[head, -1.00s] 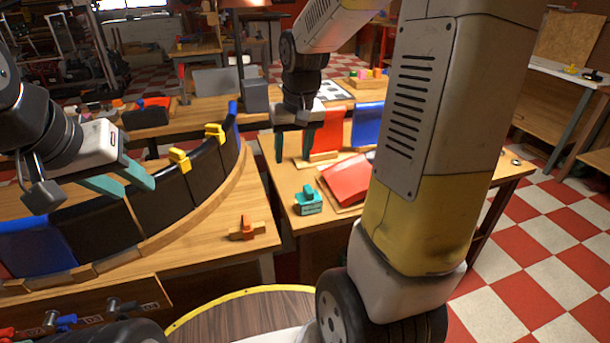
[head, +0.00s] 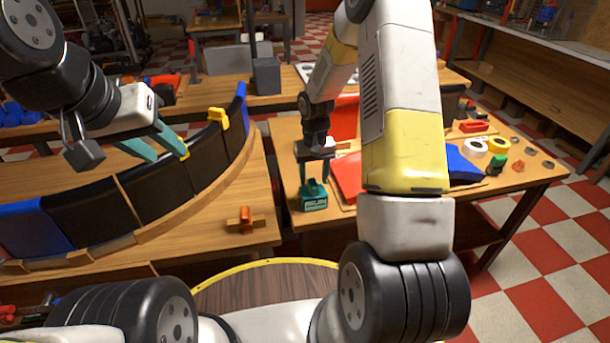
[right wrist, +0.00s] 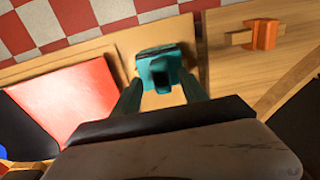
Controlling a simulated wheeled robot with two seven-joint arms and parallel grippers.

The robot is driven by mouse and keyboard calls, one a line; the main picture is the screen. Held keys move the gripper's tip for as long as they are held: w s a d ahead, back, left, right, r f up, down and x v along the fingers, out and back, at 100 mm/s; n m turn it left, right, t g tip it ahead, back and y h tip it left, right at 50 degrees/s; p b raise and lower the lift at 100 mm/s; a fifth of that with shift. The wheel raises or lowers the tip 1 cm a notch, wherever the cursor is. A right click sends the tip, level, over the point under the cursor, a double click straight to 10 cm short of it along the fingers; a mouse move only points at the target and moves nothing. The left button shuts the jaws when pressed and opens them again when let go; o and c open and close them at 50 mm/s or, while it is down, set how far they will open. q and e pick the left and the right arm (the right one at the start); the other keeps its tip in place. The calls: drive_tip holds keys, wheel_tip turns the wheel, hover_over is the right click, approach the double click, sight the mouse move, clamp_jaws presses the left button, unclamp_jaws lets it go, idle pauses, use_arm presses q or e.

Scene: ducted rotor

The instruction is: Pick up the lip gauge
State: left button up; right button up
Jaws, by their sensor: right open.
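A teal block with a raised grip and a pale label, taken to be the lip gauge (head: 314,203), stands on the right-hand wooden table near its left edge. My right gripper (head: 314,181) is open just above it, fingers pointing down. In the right wrist view the teal block (right wrist: 160,68) shows between the spread fingertips; I cannot tell whether they touch it.
An orange piece on a wooden block (head: 246,220) sits on the left table, left of the teal block. A red panel (head: 347,177) lies right of the gauge. Tape rolls (head: 475,147) lie farther right.

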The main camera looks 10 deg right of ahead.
drive_tip(key=shift+f, duration=1.35)
clamp_jaws()
wheel_tip(320, 180, up, 15)
drive_tip(key=shift+s, duration=0.1)
idle(0.4)
